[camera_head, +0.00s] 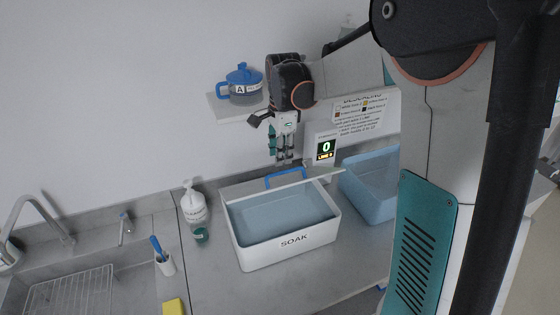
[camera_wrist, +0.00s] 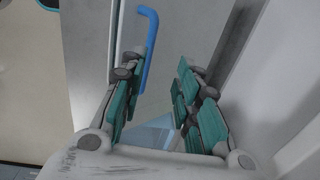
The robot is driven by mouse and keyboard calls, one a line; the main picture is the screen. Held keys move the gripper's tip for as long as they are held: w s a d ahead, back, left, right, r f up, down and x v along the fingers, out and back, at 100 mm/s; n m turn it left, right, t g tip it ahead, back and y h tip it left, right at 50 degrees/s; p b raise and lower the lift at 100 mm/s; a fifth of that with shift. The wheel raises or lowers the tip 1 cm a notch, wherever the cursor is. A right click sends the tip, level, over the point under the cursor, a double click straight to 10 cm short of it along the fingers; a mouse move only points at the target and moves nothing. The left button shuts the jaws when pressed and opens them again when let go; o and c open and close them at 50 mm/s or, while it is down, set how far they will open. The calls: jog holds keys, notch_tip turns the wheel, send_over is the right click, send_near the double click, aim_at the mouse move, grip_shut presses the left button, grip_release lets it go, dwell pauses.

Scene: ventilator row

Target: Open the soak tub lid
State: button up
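The white soak tub (camera_head: 290,248), marked SOAK, stands on the counter. Its inside with bluish liquid (camera_head: 280,215) is exposed. The lid (camera_head: 250,189) shows as a thin pale strip raised along the tub's back edge, seen nearly edge-on, with a blue handle (camera_head: 285,174) at its top. My gripper (camera_head: 285,158) points down just above the handle. In the wrist view, my gripper (camera_wrist: 155,105) has its fingers apart with nothing between them. The blue handle (camera_wrist: 149,48) lies beyond the left finger, outside the grip.
A blue tub (camera_head: 372,190) stands to the right, close to the soak tub. A display reading 0 (camera_head: 326,148) stands behind. A bottle (camera_head: 194,205) and a green-capped item (camera_head: 200,235) are left. A shelf (camera_head: 222,108) holds a blue-lidded jug (camera_head: 243,84). The sink (camera_head: 90,270) is far left.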

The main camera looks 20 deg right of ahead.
notch_tip(320, 180, up, 8)
jog(key=shift+s+f, duration=0.2)
jog(key=shift+s, duration=0.2)
jog(key=s+a+f+n+t+b, duration=0.3)
jog(key=s+a+f+n+b, duration=0.1)
jog(key=s+f+n+b, duration=0.5)
jog(key=s+a+f+n+t+b, duration=0.3)
jog(key=s+f+n+b, duration=0.6)
jog(key=s+f, duration=0.4)
jog(key=shift+s+a+b, duration=0.45)
jog(key=shift+s+b, duration=0.2)
jog(key=shift+s, duration=0.3)
